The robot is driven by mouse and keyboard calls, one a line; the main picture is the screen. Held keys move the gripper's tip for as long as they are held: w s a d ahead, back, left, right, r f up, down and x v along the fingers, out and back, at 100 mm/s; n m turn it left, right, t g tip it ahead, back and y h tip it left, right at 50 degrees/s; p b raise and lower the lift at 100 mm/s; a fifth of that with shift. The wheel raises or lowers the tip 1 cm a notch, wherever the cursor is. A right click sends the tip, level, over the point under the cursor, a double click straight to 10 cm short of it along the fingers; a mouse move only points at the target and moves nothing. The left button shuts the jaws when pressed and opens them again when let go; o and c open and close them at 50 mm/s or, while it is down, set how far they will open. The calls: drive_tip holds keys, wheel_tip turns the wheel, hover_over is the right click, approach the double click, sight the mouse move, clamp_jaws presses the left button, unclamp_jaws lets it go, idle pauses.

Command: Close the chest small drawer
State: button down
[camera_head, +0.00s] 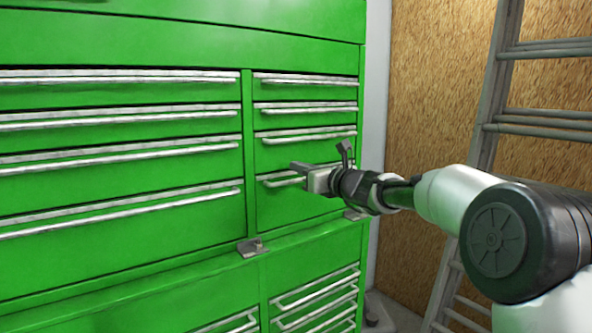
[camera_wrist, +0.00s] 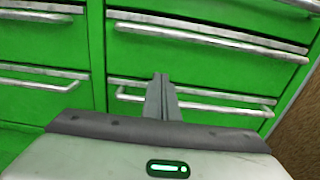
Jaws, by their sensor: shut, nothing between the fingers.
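The green chest (camera_head: 120,180) has a column of small drawers at its right. My gripper (camera_head: 297,167) is at the lowest small drawer (camera_head: 290,208) of the upper section, close to its silver handle (camera_head: 278,183). In the wrist view my gripper (camera_wrist: 161,80) has its two grey fingers together, with nothing between them. The fingers overlap the handle (camera_wrist: 215,108) of that drawer and hide part of it. I cannot tell whether they touch the drawer. The small drawers look flush or nearly flush; any small gap is hard to judge.
Wide drawers (camera_head: 110,215) fill the chest's left side. A lower section has more drawers (camera_head: 315,300), and small metal latches (camera_head: 252,248) sit on the ledge above it. A metal ladder (camera_head: 485,130) leans by the wooden wall (camera_head: 435,80) at the right.

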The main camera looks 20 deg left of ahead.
drive_tip(key=b+v, duration=0.2)
drive_tip(key=v, duration=0.9)
drive_tip(key=s+d+f+n+g+h+p, duration=0.1)
drive_tip(key=s+d+n+g+h+p, duration=0.15)
drive_tip(key=s+n, duration=0.6)
drive_tip(key=s+d+f+n+g+h+p, duration=0.2)
drive_tip(key=s+d+n, duration=0.3)
drive_tip(key=s, duration=0.6)
drive_tip(key=s+d+f+n+h+p, duration=0.2)
drive_tip(key=s+d+n+h, duration=0.3)
drive_tip(key=s+d, duration=0.4)
drive_tip(key=s+d+f+n+h+p, duration=0.2)
drive_tip(key=s+d+f+n+h, duration=0.2)
drive_tip(key=s+d+n, duration=0.3)
drive_tip(key=s+d+f+g, duration=0.1)
drive_tip(key=s+d, duration=0.2)
drive_tip(key=d, duration=0.2)
drive_tip(key=shift+d+h+p, duration=0.35)
drive_tip(key=shift+d, duration=0.05)
drive_tip(key=shift+s, duration=0.1)
